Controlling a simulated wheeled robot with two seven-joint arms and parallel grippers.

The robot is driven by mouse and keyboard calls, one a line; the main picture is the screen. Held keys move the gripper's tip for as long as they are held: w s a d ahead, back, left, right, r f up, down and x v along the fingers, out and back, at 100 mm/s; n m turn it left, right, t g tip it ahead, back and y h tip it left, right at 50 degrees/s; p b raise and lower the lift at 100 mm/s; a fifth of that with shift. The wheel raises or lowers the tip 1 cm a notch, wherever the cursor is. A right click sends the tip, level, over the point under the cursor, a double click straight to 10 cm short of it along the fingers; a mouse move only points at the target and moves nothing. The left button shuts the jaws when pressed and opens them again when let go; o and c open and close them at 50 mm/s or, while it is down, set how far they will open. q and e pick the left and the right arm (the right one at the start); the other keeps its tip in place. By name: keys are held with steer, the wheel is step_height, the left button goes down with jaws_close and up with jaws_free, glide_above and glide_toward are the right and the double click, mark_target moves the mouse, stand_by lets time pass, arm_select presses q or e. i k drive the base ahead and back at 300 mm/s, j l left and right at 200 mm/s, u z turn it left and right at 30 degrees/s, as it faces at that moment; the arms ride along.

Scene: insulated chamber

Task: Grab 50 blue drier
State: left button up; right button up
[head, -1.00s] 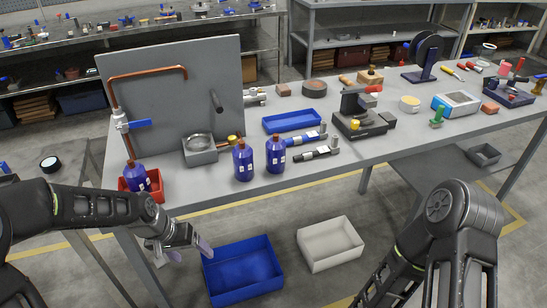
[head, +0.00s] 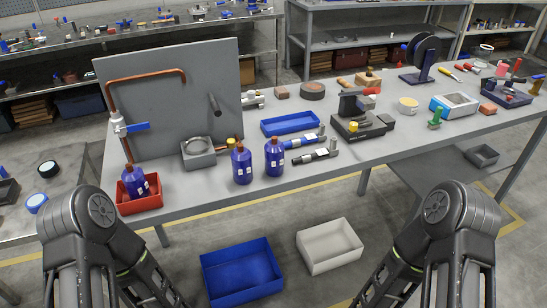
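One bottle (head: 135,183) stands in a small red bin (head: 146,203) at the bench's left corner. The other two, a middle bottle (head: 241,165) and a right bottle (head: 275,158), stand upright side by side near the front edge. The label writing is too small to read, so I cannot tell which one is the 50 blue drier. Both my arms are folded at the bottom of the head view. Neither gripper shows.
A blue bin (head: 243,272) and a white bin (head: 330,246) sit below the front edge. A grey panel with a copper pipe (head: 148,78) stands behind the bottles. Blue-handled tools (head: 303,141) and a blue tray (head: 290,123) lie right of them.

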mark_target(274, 149)
steer(key=i+j, duration=0.15)
steer(key=j, duration=0.15)
steer(key=i+j, duration=0.1)
steer(key=j, duration=0.25)
steer(key=i+j, duration=0.15)
steer(key=j, duration=0.15)
steer(key=i+j, duration=0.1)
steer(key=j, duration=0.25)
steer(key=z, duration=1.8)
